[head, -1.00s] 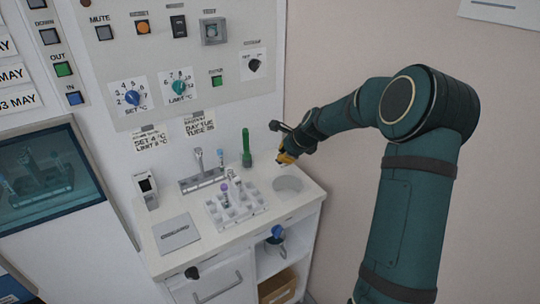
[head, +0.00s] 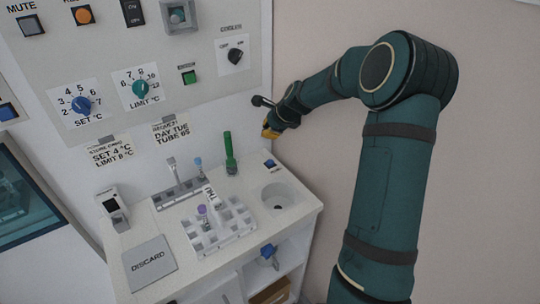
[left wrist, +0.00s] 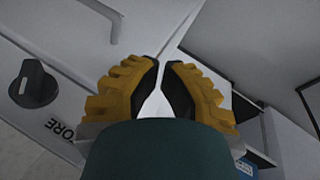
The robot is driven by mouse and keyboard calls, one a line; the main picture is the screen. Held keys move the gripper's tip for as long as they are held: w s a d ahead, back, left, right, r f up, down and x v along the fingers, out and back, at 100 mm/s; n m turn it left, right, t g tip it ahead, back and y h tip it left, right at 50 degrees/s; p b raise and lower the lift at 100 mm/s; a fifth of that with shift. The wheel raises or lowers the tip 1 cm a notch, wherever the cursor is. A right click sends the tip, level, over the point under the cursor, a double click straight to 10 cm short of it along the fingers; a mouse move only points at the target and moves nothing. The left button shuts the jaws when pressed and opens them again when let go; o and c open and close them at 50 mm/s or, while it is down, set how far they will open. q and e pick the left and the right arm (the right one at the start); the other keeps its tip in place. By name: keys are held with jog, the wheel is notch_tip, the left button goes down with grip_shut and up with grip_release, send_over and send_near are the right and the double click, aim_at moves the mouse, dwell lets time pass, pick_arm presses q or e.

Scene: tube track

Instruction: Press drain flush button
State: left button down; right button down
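A small panel with a blue button (head: 270,163) sits on the counter behind the round drain basin (head: 279,196). I take it for the drain flush button; its label is too small to read. My right gripper (head: 267,131), with yellow fingers, is above and slightly behind the button, apart from it. Whether its fingers are open or shut is too small to tell. My left gripper (left wrist: 162,64) shows only in the left wrist view, with nothing between its fingers. Its tips are close together, with a narrow gap visible; I cannot tell whether it is fully shut.
A green tube (head: 230,155) stands upright left of the button. A white tube rack (head: 235,222) and a discard plate (head: 150,262) lie further left on the counter. The control panel (head: 165,60) is on the wall behind. A dark knob (left wrist: 33,84) is near my left gripper.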

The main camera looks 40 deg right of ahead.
jog(key=shift+w+d, duration=0.15)
jog(key=shift+w, duration=0.05)
dwell(0.3)
jog(key=b, duration=0.7)
send_over(270, 163)
jog(key=w+d, duration=0.1)
jog(key=w, duration=0.1)
notch_tip(270, 163, down, 7)
jog(key=shift+f, duration=0.85)
jog(key=shift+f+b, duration=0.15)
jog(key=shift+b, duration=0.15)
jog(key=shift+f, duration=0.3)
